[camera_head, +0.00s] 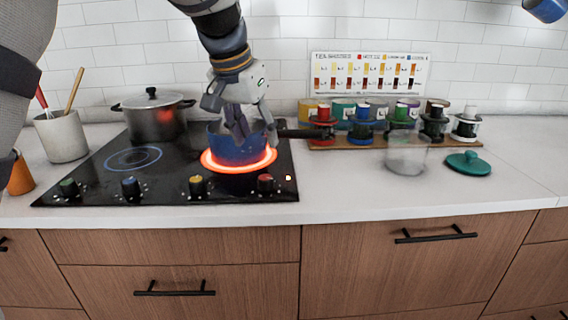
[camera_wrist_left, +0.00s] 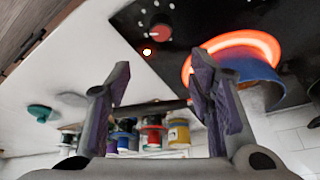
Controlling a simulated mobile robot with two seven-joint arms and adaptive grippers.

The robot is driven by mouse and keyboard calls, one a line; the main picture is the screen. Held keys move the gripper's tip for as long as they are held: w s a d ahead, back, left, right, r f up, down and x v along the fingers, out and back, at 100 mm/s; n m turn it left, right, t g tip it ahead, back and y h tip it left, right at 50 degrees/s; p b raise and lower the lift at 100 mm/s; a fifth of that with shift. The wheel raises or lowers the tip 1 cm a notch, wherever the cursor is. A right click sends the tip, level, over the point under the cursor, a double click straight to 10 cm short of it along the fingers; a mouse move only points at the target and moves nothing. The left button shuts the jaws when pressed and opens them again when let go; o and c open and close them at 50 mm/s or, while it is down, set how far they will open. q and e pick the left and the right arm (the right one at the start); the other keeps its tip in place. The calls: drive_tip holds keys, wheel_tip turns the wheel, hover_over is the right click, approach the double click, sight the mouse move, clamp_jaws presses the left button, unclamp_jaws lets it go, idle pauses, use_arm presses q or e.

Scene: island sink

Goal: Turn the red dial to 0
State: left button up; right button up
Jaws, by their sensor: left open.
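The red dial (camera_head: 265,183) is at the front right of the black stove top (camera_head: 120,185), and its reading is too small to tell. It also shows near the top of the left wrist view (camera_wrist_left: 160,30). My left gripper (camera_head: 254,138) is open over the blue pan (camera_head: 232,150), behind the red dial and apart from it. In the left wrist view, the open fingers (camera_wrist_left: 160,80) have the pan's dark handle (camera_wrist_left: 150,107) showing between them; I cannot tell if they touch it. The right gripper is not in view.
The burner (camera_head: 209,164) under the pan glows red-orange. Green (camera_head: 68,188), blue (camera_head: 130,187) and yellow (camera_head: 196,186) dials line the stove's front. A lidded pot (camera_head: 154,120) stands behind. Jars on a board (camera_head: 330,144), a clear glass (camera_head: 406,155) and a green lid (camera_head: 468,163) are right.

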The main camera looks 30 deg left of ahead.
sight(265, 177)
use_arm(q)
drive_tip(key=x, duration=0.3)
drive_tip(key=s+x, duration=0.1)
drive_tip(key=x, duration=0.6)
drive_tip(key=shift+s+f, duration=0.1)
drive_tip(key=shift+f, duration=0.4)
drive_tip(key=shift+c, duration=0.5)
clamp_jaws()
